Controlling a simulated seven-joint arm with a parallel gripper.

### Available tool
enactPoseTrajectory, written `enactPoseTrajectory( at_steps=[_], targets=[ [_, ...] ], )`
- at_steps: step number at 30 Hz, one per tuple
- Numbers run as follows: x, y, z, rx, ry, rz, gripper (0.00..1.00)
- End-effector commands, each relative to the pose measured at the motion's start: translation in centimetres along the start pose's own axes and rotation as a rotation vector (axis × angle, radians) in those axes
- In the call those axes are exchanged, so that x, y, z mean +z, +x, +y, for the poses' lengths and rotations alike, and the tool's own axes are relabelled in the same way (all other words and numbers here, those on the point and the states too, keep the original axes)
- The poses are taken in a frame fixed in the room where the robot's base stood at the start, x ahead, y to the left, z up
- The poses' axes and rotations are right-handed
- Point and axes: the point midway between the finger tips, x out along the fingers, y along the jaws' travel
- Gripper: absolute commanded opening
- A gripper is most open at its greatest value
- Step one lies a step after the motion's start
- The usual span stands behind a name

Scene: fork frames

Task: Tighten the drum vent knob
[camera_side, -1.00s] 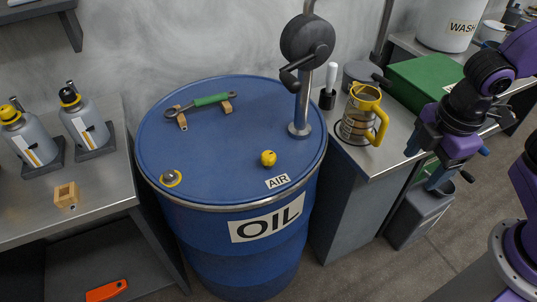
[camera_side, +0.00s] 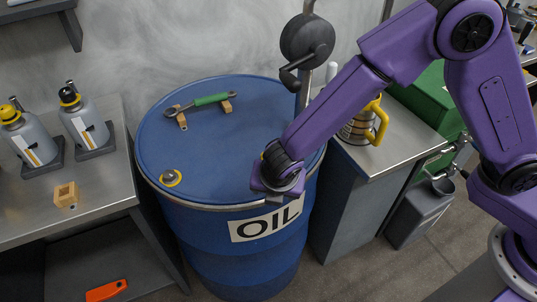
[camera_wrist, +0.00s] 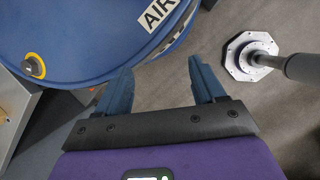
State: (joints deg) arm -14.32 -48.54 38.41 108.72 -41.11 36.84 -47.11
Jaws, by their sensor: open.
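The blue drum (camera_side: 200,145) stands in the middle of the side view, with an OIL label on its side. The yellow vent knob by the AIR label is hidden behind my arm in the side view and is out of the wrist view. The wrist view shows the AIR label (camera_wrist: 158,12) on the drum lid (camera_wrist: 90,25). My gripper (camera_wrist: 165,82) is open and empty, its blue fingers apart. In the side view my wrist is over the drum's front right rim, and the fingers cannot be made out.
A wrench with a green handle (camera_side: 210,100) rests on wooden blocks on the lid. A bung with a yellow ring (camera_side: 171,178) sits at the lid's left. The hand pump (camera_side: 307,40) rises behind my arm. A yellow-handled jug (camera_side: 375,120) stands on the right bench.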

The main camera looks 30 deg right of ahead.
Motion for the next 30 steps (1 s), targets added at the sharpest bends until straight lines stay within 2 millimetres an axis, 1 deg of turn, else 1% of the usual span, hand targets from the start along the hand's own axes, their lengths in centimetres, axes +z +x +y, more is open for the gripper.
enactPoseTrajectory(
  at_steps=[8, 15, 19, 20, 21, 24, 30],
  targets=[
    [4.1, 1.9, 1.1, -0.002, 0.009, 0.0, 0.69],
    [8.1, 3.6, 2.3, -0.001, 0.01, 0.0, 0.69],
    [10.0, 4.5, 2.8, -0.002, 0.01, 0.0, 0.69],
    [10.3, 4.8, 2.9, -0.002, 0.008, 0.0, 0.69],
    [10.0, 5.4, 2.8, -0.005, 0.005, 0.001, 0.69],
    [10.0, 6.5, 2.8, -0.004, 0.004, 0.0, 0.69],
    [9.9, 7.4, 2.8, -0.001, 0.005, 0.001, 0.69]
  ],
)
